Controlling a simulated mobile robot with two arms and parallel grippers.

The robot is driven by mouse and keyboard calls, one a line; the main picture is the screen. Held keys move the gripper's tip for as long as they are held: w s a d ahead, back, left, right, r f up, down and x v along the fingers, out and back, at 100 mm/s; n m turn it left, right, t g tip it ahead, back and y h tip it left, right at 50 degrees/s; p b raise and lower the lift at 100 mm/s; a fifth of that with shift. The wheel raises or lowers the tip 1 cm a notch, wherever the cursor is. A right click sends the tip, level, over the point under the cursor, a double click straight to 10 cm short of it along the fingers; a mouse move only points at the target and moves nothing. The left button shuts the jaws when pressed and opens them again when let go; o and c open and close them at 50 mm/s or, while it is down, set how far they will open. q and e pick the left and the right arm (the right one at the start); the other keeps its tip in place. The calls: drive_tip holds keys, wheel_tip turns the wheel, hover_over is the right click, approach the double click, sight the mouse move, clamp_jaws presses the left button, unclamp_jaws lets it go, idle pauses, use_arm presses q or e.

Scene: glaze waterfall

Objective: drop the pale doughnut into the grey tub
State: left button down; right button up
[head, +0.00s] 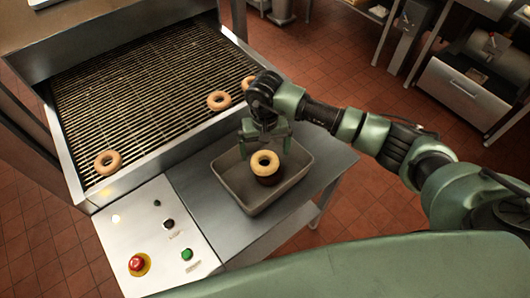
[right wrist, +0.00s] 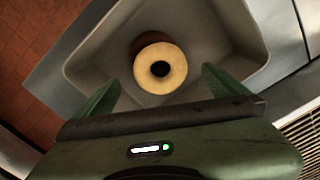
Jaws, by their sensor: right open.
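The pale doughnut (head: 265,163) is inside the grey tub (head: 231,194), over a dark brown round piece (head: 268,181); whether the two touch I cannot tell. In the right wrist view the pale doughnut (right wrist: 160,68) lies in front of my fingers, with the brown piece (right wrist: 148,40) partly hidden behind it and the tub (right wrist: 90,52) around both. My right gripper (head: 265,144) is open above the tub, its fingers apart on either side of the doughnut and not closed on it. My left gripper is not in view.
The tub stands on a grey metal table (head: 205,190). Beside it is a wire conveyor (head: 140,80) with several browner doughnuts, one at its front left (head: 107,162). A control panel (head: 150,220) with a red button (head: 137,264) is at the front left.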

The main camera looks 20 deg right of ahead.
wheel_tip(320, 180, up, 6)
drive_tip(key=b, duration=0.1)
drive_tip(key=shift+b, duration=0.4)
drive_tip(key=shift+r, duration=0.1)
